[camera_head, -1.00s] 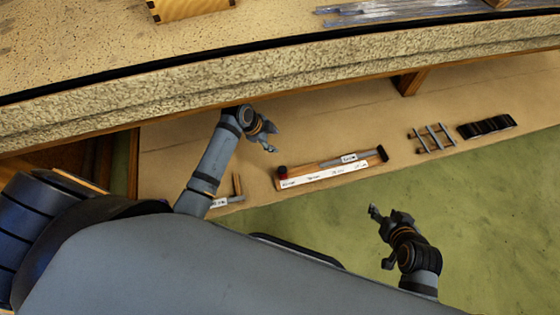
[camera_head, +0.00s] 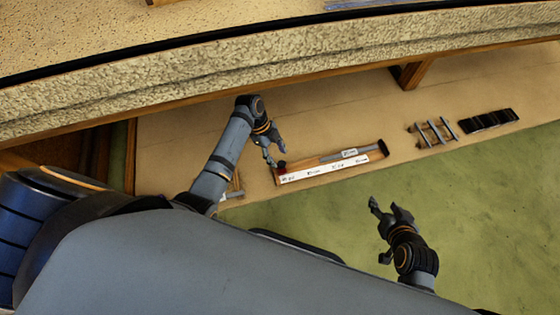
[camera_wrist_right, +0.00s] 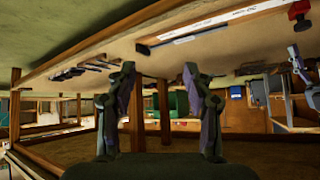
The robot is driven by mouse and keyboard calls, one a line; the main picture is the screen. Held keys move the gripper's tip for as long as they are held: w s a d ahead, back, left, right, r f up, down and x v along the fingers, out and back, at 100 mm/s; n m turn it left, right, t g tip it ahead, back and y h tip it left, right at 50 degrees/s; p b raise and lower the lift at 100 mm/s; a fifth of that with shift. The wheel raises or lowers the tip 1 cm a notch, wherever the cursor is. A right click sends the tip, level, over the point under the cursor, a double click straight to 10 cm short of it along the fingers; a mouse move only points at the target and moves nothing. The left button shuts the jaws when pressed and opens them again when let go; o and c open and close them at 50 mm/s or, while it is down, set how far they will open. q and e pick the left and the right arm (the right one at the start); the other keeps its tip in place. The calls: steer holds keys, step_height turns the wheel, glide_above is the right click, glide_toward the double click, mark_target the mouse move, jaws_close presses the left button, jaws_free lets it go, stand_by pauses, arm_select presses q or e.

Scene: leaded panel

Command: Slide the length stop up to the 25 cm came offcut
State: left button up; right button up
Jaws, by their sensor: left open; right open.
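The measuring board (camera_head: 325,170) lies on the low shelf, with a white marked strip along its front. The grey came offcut (camera_head: 332,157), with a small label, lies on the board towards its dark right end block (camera_head: 383,147). The red-and-dark length stop (camera_head: 281,165) is at the board's left end, clear of the offcut; its red knob also shows in the right wrist view (camera_wrist_right: 299,10). My left gripper (camera_head: 276,156) is open beside the stop; whether they touch is unclear. My right gripper (camera_head: 390,208) is open and empty, out in front of the shelf.
A small rack of grey bars (camera_head: 436,133) and a row of dark blocks (camera_head: 488,122) lie on the shelf (camera_head: 190,140) to the right. A thick worktop (camera_head: 200,90) overhangs the shelf, with a wooden support (camera_head: 409,75). Green floor (camera_head: 480,200) in front is clear.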

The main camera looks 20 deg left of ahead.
mark_target(282, 163)
arm_select(q)
steer(key=b+x, duration=0.1)
steer(key=x, duration=0.2)
steer(key=shift+f, duration=0.25)
arm_select(e)
steer(key=w+r+t, duration=0.7)
steer(key=w+r, duration=0.1)
steer(key=r, duration=0.5)
steer(key=shift+w+d+r, duration=0.3)
steer(key=shift+d, duration=0.15)
arm_select(q)
steer(key=shift+c, duration=0.2)
jaws_close()
steer(key=shift+d, duration=0.1)
